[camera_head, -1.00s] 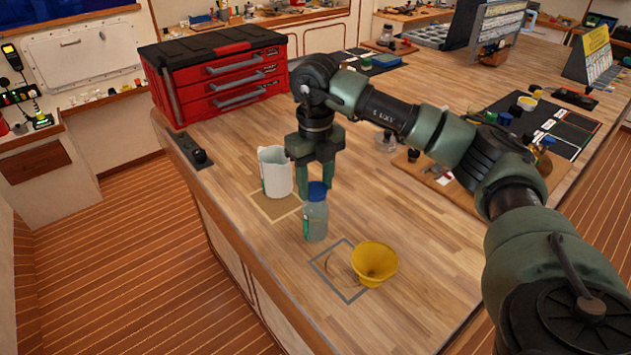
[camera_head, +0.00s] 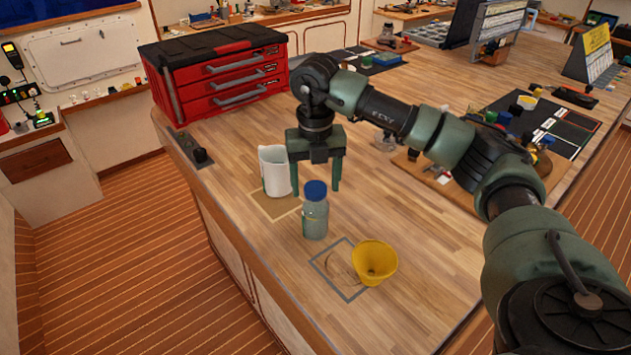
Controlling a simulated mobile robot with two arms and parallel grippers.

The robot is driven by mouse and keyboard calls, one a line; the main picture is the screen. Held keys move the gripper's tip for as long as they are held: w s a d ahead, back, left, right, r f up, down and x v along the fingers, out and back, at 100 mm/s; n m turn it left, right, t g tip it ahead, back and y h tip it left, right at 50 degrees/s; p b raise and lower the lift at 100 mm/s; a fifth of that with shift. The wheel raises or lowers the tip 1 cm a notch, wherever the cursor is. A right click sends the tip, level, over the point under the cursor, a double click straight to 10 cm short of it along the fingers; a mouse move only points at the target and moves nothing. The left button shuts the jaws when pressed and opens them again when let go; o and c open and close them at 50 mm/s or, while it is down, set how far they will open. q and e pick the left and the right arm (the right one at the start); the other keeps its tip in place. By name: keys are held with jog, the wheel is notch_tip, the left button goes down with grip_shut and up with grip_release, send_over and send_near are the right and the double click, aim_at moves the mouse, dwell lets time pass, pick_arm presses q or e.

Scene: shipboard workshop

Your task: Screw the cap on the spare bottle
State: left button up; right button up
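The spare bottle (camera_head: 315,220) stands upright near the table's front left edge, clear with a label. The blue cap (camera_head: 315,190) sits on its mouth; how tightly it is screwed I cannot tell. My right gripper (camera_head: 316,190) is open and empty, its two fingers pointing down and spread apart. It appears behind the bottle, with the cap showing between the fingers in the picture. I see no contact with the cap. My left gripper is not in view.
A white jug (camera_head: 275,171) stands on a tan square, close left of the gripper. A yellow funnel (camera_head: 374,263) lies by a grey outlined square (camera_head: 340,286) in front. A red toolbox (camera_head: 215,75) stands behind. The tabletop right of the funnel is clear.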

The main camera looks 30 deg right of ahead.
aim_at(316, 188)
jog(key=o, duration=0.6)
jog(key=shift+c, duration=0.2)
jog(key=shift+r+p, duration=2.1)
jog(key=shift+r, duration=0.95)
jog(key=shift+f, duration=0.1)
